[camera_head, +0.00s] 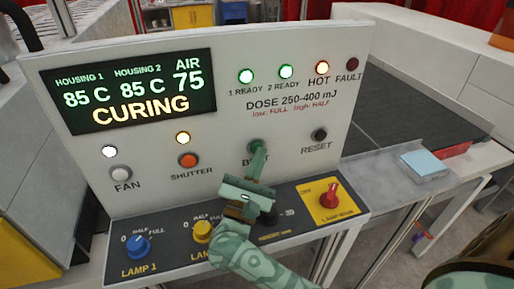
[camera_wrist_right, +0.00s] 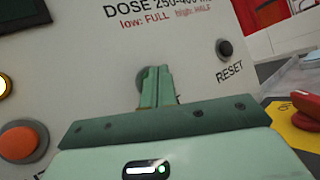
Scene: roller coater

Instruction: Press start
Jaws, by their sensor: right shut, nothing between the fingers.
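A white control panel (camera_head: 225,120) stands in front of me. My right gripper (camera_head: 258,160) is shut and empty. Its fingertips point at a round dark green button (camera_head: 255,144) whose label, starting with B, is partly covered. In the right wrist view the closed fingers (camera_wrist_right: 156,84) overlap this button (camera_wrist_right: 146,76); I cannot tell if they touch it. No label reading START is visible. The display (camera_head: 130,91) reads CURING, 85 C, 85 C and AIR 75. The 1 READY, 2 READY and HOT lamps are lit; FAULT is dark. My left gripper is not in view.
Beside the green button are a black RESET button (camera_head: 319,135), an orange SHUTTER button (camera_head: 188,160) and a white FAN button (camera_head: 121,173). Below are a blue knob (camera_head: 137,246), a yellow knob (camera_head: 202,231) and a red switch (camera_head: 330,195). A dark belt lies behind, right.

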